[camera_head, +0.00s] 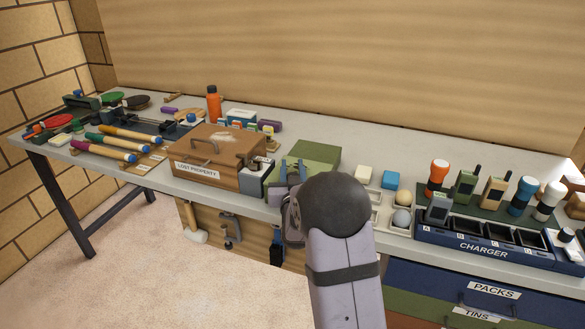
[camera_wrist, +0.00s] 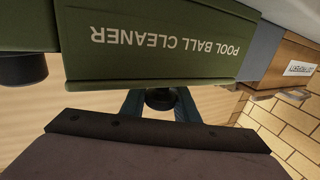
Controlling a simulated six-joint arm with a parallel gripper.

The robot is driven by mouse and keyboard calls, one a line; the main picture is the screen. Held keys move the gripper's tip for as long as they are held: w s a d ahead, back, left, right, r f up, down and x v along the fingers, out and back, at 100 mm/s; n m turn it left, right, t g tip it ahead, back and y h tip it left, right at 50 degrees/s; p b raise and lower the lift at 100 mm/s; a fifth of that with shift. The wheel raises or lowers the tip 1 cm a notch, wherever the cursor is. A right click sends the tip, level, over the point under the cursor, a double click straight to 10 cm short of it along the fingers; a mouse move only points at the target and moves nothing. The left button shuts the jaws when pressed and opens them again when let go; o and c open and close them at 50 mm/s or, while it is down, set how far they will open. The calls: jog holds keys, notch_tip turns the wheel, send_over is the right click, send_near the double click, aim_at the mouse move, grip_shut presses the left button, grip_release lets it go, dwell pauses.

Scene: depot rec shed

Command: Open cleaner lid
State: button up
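The pool ball cleaner (camera_head: 318,153) is a green box on the bench, right of the brown lost property box. Its lid looks shut. In the wrist view its green side (camera_wrist: 150,42) fills the upper middle, with upside-down white lettering. A dark round knob (camera_wrist: 159,97) shows at its edge. My gripper (camera_head: 291,170) is at the cleaner's near left side and hides part of it. In the wrist view my gripper's two blue-grey fingers (camera_wrist: 160,106) are apart, one on each side of the knob. Firm contact with the knob cannot be made out.
The lost property box (camera_head: 215,150) stands close on the left. A tray with two balls (camera_head: 402,218) and the charger (camera_head: 480,240) with upright handsets are on the right. A cream cube (camera_head: 364,173) and a blue cube (camera_head: 391,180) sit behind the tray. An orange bottle (camera_head: 213,105) stands farther back.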

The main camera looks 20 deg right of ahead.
aim_at(297, 169)
grip_shut()
jog(key=shift+w+d+b, duration=0.8)
jog(key=shift+w+d, duration=0.65)
jog(key=o, duration=0.8)
grip_release()
jog(key=shift+o, duration=0.2)
jog(key=shift+b+v, duration=0.85)
jog(key=shift+v, duration=2.85)
